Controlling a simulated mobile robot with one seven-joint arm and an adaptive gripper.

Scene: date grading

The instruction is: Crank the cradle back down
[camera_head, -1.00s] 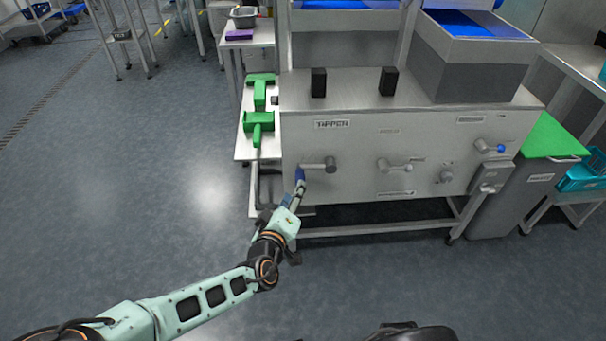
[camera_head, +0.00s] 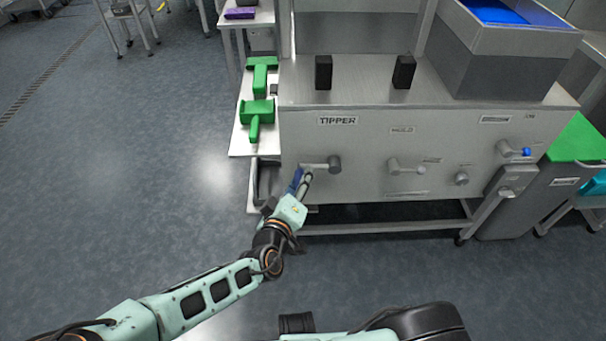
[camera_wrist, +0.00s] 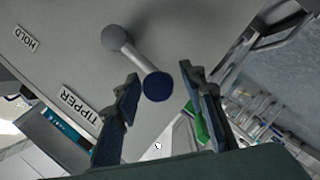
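The tipper crank (camera_head: 319,165) is on the front panel of the steel machine, under the TIPPER label (camera_head: 338,121). Its arm points left from a grey hub (camera_head: 334,163). In the wrist view the crank arm (camera_wrist: 137,61) ends in a round dark blue knob (camera_wrist: 158,86). My gripper (camera_head: 302,178) is at the left end of the crank. The wrist view shows my gripper (camera_wrist: 160,74) open, with one finger on each side of the knob and gaps showing. I cannot clearly pick out the cradle.
A second crank (camera_head: 406,167) and a blue-tipped lever (camera_head: 514,149) are further right on the panel (camera_head: 370,190). Green tools (camera_head: 257,112) lie on a white side table (camera_head: 240,140). A green-lidded bin (camera_head: 575,140) stands at right. The floor at left is clear.

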